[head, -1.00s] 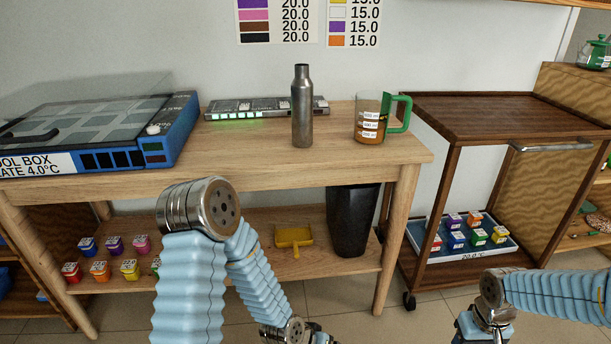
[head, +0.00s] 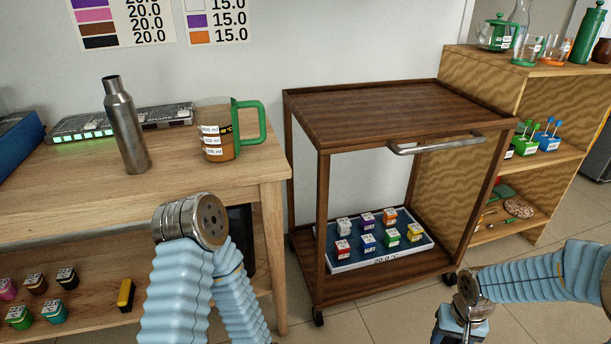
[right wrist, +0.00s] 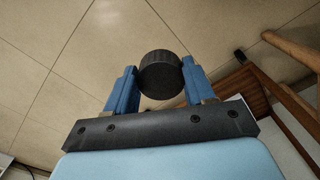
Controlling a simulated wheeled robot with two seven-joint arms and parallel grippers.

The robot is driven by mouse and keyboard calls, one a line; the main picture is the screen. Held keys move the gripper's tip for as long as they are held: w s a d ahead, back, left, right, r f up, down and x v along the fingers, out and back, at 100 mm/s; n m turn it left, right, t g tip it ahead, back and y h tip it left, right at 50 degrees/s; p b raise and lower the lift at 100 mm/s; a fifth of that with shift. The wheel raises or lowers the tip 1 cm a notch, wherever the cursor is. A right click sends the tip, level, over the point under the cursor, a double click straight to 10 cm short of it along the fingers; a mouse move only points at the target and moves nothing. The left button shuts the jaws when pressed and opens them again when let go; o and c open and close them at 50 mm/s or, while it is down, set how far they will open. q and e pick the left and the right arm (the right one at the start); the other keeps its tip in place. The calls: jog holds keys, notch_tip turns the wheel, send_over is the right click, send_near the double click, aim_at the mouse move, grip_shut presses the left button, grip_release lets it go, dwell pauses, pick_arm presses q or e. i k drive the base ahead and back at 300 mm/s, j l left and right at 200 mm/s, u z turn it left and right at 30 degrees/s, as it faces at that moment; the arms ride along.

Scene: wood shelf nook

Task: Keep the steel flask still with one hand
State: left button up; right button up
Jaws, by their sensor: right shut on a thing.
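The steel flask (head: 126,128) stands on the light wood table in the head view, its narrow neck open at the top with no cap on it. No gripper is near it. My right gripper (right wrist: 160,78) is shut on a dark round cap (right wrist: 161,75) with a ribbed side, held above the floor in the right wrist view.
A glass mug with a green handle (head: 217,130) stands right of the flask; a device with green lights (head: 85,130) lies behind it. A brown cart (head: 380,112) stands right of the table, its top clear. A tray of small coloured blocks (head: 345,266) is on its lower shelf.

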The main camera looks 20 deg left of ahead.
aim_at(120, 106)
jog(key=i+l+u, duration=0.1)
jog(key=u, duration=0.3)
jog(key=l+u, duration=0.15)
jog(key=u, duration=0.25)
jog(key=i+l+u, duration=0.1)
jog(key=u, duration=0.35)
jog(key=l+u, duration=0.25)
jog(key=u, duration=0.15)
